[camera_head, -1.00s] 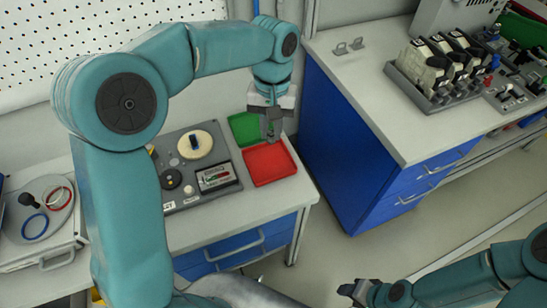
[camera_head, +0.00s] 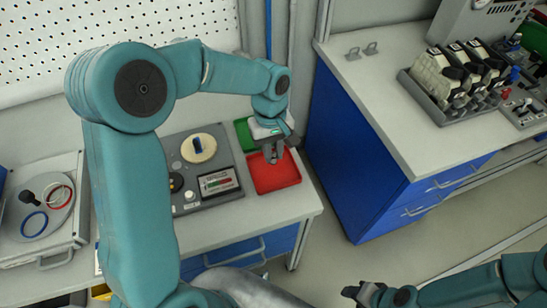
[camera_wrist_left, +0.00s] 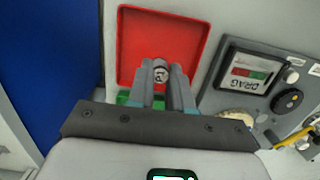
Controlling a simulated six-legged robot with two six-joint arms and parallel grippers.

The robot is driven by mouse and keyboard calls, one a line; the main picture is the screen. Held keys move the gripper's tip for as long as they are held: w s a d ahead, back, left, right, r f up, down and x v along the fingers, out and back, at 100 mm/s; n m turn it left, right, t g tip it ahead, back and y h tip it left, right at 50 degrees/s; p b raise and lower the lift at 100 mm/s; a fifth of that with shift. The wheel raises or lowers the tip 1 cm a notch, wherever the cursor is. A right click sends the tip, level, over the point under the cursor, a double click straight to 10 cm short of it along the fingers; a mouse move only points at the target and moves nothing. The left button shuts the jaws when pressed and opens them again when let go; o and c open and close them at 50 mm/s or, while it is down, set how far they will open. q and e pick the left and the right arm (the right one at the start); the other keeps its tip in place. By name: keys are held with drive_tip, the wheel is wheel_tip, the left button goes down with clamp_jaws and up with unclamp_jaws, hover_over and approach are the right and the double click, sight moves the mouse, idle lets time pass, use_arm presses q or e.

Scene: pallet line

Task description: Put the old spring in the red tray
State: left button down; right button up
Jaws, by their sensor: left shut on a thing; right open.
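The red tray (camera_head: 275,178) sits at the right end of the workbench, and it also fills the upper middle of the left wrist view (camera_wrist_left: 135,45). My left gripper (camera_head: 273,156) is over the red tray. In the left wrist view its fingers (camera_wrist_left: 161,85) are shut on a small round grey piece with dark marks (camera_wrist_left: 160,74), which I take to be the old spring. Its coils cannot be made out, and I cannot tell whether it touches the tray floor. My right gripper (camera_head: 360,291) is low at the bottom right, open, away from the bench.
A green tray (camera_head: 243,134) lies behind the red one, partly hidden by my arm. A grey device with a drag gauge (camera_head: 217,182) stands to the left. A blue cabinet (camera_head: 345,140) stands right, across a gap.

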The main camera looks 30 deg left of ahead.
sight(273, 161)
use_arm(q)
wheel_tip(273, 161, down, 4)
drive_tip(key=shift+s+r, duration=0.1)
drive_tip(key=shift+f, duration=0.25)
drive_tip(key=shift+f, duration=0.15)
drive_tip(key=c, duration=1)
unclamp_jaws()
drive_tip(key=shift+c, duration=0.2)
